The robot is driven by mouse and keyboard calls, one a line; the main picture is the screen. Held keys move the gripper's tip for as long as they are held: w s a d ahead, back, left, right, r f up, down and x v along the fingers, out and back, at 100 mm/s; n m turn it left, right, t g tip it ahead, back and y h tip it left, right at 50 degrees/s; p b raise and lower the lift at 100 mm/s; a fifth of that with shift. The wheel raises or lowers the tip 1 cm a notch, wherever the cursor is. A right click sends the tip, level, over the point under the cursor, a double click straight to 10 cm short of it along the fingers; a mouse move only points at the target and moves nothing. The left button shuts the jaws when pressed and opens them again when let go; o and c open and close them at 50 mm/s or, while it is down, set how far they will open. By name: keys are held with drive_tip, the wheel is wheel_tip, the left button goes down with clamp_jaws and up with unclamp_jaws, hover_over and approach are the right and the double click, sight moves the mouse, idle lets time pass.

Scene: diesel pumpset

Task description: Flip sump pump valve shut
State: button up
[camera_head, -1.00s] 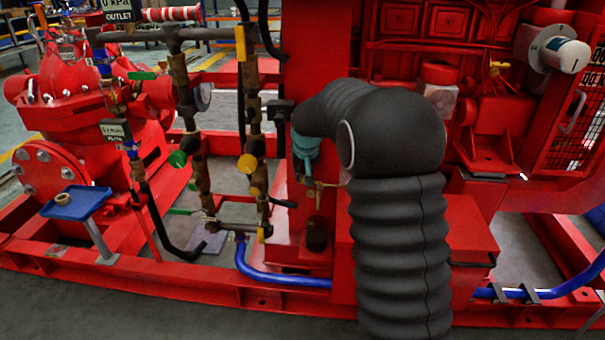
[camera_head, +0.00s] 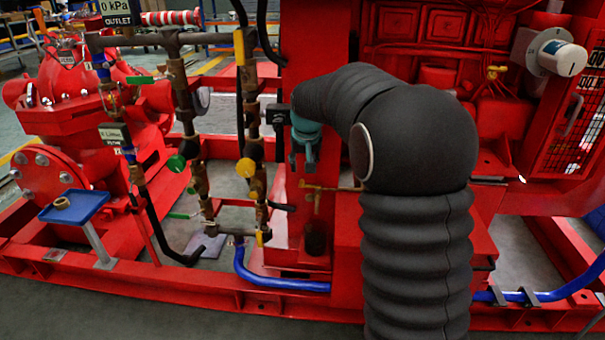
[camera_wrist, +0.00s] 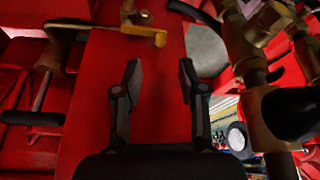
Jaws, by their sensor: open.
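A small brass valve (camera_head: 317,200) stands on the red frame, above a dark cylindrical fitting. Its thin brass lever (camera_head: 335,188) lies roughly level and points right in the head view. I take this to be the sump pump valve; no label on it is readable. In the wrist view the brass lever (camera_wrist: 120,29) runs across the top to a yellowish tip, beyond my fingertips. My gripper (camera_head: 303,167) is open and empty, just above and left of the lever in the head view. Its two fingers (camera_wrist: 160,80) are apart, with a red panel behind.
A blue hose (camera_head: 280,280) runs along the base. A blue tray (camera_head: 75,206) stands at far left. My dark arm hides part of the red engine frame.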

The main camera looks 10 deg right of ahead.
drive_tip(key=shift+v, duration=2.55)
